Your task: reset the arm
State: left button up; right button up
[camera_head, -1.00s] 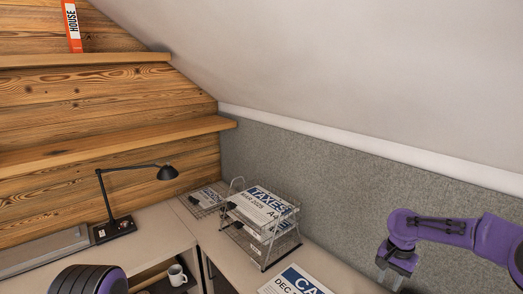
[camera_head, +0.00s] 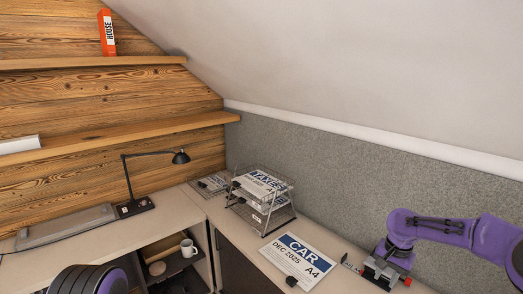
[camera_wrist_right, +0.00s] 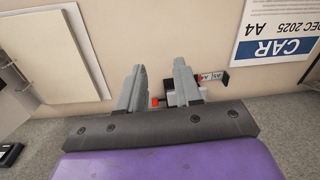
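My right gripper (camera_head: 378,268) is low at the right, over the desk by the grey partition. In the right wrist view its two grey fingers (camera_wrist_right: 158,85) stand apart, with only desk surface seen between their tips. A small grey thing with red parts (camera_wrist_right: 155,101) shows low between and behind the fingers. A small labelled tag (camera_wrist_right: 213,77) lies just right of the right finger. In the head view red bits (camera_head: 407,281) show beside the gripper, and I cannot tell whether they touch it. A purple part of my left arm shows at bottom left; its gripper is not in view.
A paper marked CAR (camera_head: 298,259) lies on the desk left of my right gripper, with a small black clip on it. A wire tray (camera_head: 291,212) holds papers behind it. The partition (camera_head: 320,170) stands close behind.

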jog(key=w+a+f+t+y, duration=0.2)
jog(key=w+a+f+t, duration=0.15)
jog(key=a+f, duration=0.3)
jog(key=s+a+f+t+h+b, duration=0.1)
jog(key=s+a+f+t+b, duration=0.3)
jog(key=s+f, duration=0.75)
pick_arm(q)
notch_tip(320, 180, down, 12)
jog(key=b, duration=0.7)
jog(key=shift+w+r, duration=0.25)
jog(key=shift+w, duration=0.2)
pick_arm(e)
jog(key=s+d+f+g+h, duration=0.1)
jog(key=s+f, duration=0.3)
jog(key=s, duration=0.6)
jog(key=s+d+f+n+g+h, duration=0.1)
jog(key=s+f, duration=0.4)
jog(key=s, duration=0.5)
jog(key=s+d+f+n+g+h, duration=0.1)
jog(key=s+d+f+g+h, duration=0.1)
jog(key=s, duration=0.8)
notch_tip(320, 180, down, 3)
jog(key=shift+s+r+g+h, duration=0.15)
jog(key=shift+s+g+h, duration=0.15)
jog(key=shift+g, duration=0.25)
pick_arm(q)
jog(key=shift+s, duration=0.1)
